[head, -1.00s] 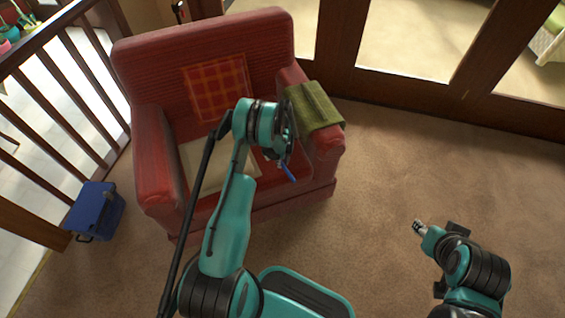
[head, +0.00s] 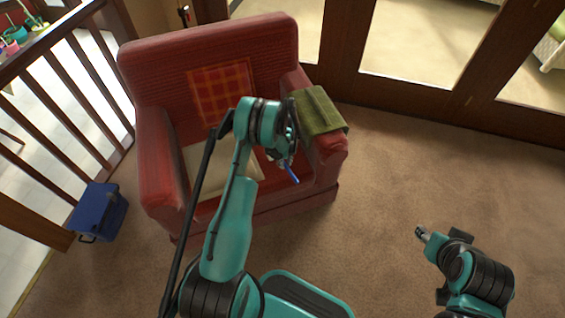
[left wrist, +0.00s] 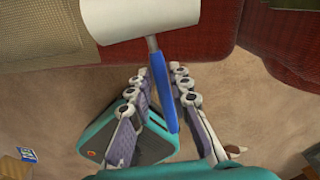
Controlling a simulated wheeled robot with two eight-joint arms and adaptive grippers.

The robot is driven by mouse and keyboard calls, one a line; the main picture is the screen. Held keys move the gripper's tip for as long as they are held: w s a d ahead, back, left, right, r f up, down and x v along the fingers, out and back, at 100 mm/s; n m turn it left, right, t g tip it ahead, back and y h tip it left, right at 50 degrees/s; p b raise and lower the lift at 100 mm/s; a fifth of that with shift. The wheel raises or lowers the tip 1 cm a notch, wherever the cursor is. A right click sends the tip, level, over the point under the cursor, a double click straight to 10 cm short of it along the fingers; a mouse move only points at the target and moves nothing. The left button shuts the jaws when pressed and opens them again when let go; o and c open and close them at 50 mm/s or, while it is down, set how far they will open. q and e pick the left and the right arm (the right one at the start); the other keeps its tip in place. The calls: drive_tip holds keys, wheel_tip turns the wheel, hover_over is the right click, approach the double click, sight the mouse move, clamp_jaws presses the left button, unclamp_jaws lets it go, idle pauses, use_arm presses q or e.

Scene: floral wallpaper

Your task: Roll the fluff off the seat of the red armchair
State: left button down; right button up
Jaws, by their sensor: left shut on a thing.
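The red armchair (head: 205,50) stands in front of me in the head view, its seat partly hidden by my left arm. My left gripper (head: 284,157) is over the right part of the seat, shut on the blue handle (left wrist: 160,88) of a lint roller. The handle's end also shows in the head view (head: 292,174). The white roll (left wrist: 140,18) is beyond the fingers in the left wrist view, over or on the red seat; contact cannot be told. I cannot make out any fluff. My right gripper (head: 421,233) is over the carpet, its jaws too small to read.
A cream cloth or pad (head: 200,168) lies on the seat's left part. A plaid cushion (head: 221,91) leans on the backrest, and a green towel (head: 318,110) covers the right armrest. A blue box (head: 97,212) stands left, by the railing. Carpet at right is clear.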

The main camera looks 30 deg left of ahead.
sight(285, 177)
use_arm(q)
drive_tip(key=shift+f, duration=0.1)
drive_tip(key=shift+f+b, duration=0.8)
wheel_tip(285, 177, down, 4)
drive_tip(key=shift+r+b, duration=0.2)
drive_tip(key=shift+b, duration=0.75)
drive_tip(key=shift+f, duration=0.85)
drive_tip(key=shift+f, duration=1)
drive_tip(key=shift+w, duration=0.1)
drive_tip(key=shift+w+d+r, duration=0.1)
drive_tip(key=shift+w+d, duration=1.1)
drive_tip(key=shift+w, duration=0.1)
drive_tip(key=shift+w+d, duration=0.1)
drive_tip(key=shift+s+a+f, duration=0.15)
drive_tip(key=shift+s+a, duration=0.55)
drive_tip(key=shift+s, duration=0.1)
drive_tip(key=shift+s+a+f, duration=0.15)
drive_tip(key=shift+s+a, duration=0.55)
drive_tip(key=shift+s, duration=0.05)
